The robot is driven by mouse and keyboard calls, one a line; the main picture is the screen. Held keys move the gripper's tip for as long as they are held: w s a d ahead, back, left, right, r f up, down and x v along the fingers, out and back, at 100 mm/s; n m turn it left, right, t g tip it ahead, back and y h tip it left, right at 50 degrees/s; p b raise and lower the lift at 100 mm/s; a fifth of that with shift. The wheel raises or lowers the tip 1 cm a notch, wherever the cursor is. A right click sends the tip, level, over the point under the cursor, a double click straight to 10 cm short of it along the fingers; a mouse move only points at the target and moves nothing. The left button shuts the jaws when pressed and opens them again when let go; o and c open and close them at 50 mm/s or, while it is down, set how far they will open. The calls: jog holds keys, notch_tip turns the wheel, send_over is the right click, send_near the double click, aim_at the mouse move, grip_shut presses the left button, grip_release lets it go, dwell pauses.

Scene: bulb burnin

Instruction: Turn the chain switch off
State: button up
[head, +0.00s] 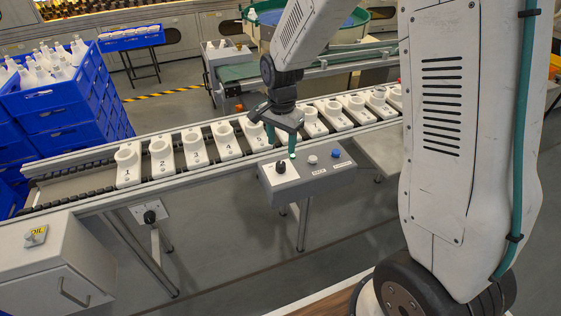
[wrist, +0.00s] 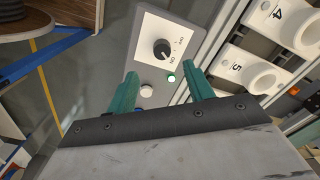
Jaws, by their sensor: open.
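A rotary switch with a black knob (head: 281,168) sits on a white plate at the left end of a grey control box (head: 305,187). My gripper (head: 281,144) is over the box's left end. Its teal fingers (wrist: 163,76) are apart and empty, not touching the knob. A second black knob (head: 149,216) is on a plate under the conveyor, at left. I cannot tell from labels which is the chain switch.
A green lamp (wrist: 171,77), a white button (head: 313,159) and a blue button (head: 336,154) are on the control box. Behind it runs a conveyor with numbered white sockets (head: 162,158). Blue crates (head: 50,122) stand at left.

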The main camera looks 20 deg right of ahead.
aim_at(280, 164)
jog(key=shift+w+f, duration=0.2)
jog(key=shift+f, duration=0.3)
notch_tip(280, 164, down, 8)
jog(key=shift+r, duration=0.25)
jog(key=c, duration=1)
